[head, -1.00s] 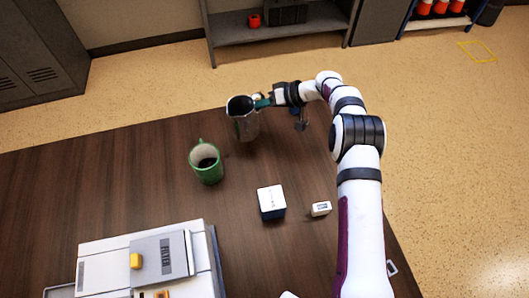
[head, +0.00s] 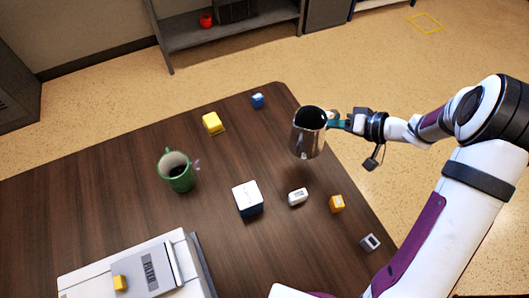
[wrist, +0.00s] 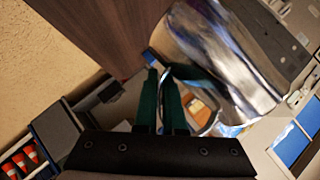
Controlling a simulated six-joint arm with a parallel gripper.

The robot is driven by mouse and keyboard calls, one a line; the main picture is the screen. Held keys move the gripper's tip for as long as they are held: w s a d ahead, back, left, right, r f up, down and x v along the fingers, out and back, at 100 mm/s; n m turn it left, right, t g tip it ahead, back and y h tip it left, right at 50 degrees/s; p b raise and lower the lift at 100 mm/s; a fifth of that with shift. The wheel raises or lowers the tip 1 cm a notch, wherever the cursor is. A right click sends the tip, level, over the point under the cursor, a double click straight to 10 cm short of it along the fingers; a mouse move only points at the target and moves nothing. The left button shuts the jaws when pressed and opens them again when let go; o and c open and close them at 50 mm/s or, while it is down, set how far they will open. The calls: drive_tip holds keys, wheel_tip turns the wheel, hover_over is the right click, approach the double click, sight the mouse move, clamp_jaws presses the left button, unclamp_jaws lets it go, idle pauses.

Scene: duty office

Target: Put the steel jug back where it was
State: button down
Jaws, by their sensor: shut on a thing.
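The steel jug (head: 308,143) is a shiny metal vessel with a dark opening at the top. My gripper (head: 334,121) is shut on its handle side, to the right of the jug, and the jug looks about upright. It appears to be held above the right part of the dark wooden table (head: 100,170), though the exact height is hard to tell. In the wrist view the jug (wrist: 235,60) fills the upper right, with its handle loop at the green fingers (wrist: 160,100). The jug's base is out of the wrist view.
A green mug (head: 178,178) with dark contents stands left of the jug. A yellow block (head: 212,123), blue block (head: 257,101), white-and-blue box (head: 248,198), white block (head: 298,197), orange block (head: 337,203) and grey block (head: 370,242) lie about. A machine (head: 140,275) sits at lower left.

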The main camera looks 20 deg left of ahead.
hover_over(279, 143)
wheel_tip(279, 143, down, 7)
drive_tip(key=shift+d+r, duration=0.1)
drive_tip(key=shift+r, duration=0.05)
wheel_tip(279, 143, down, 4)
drive_tip(key=c, duration=1.3)
unclamp_jaws()
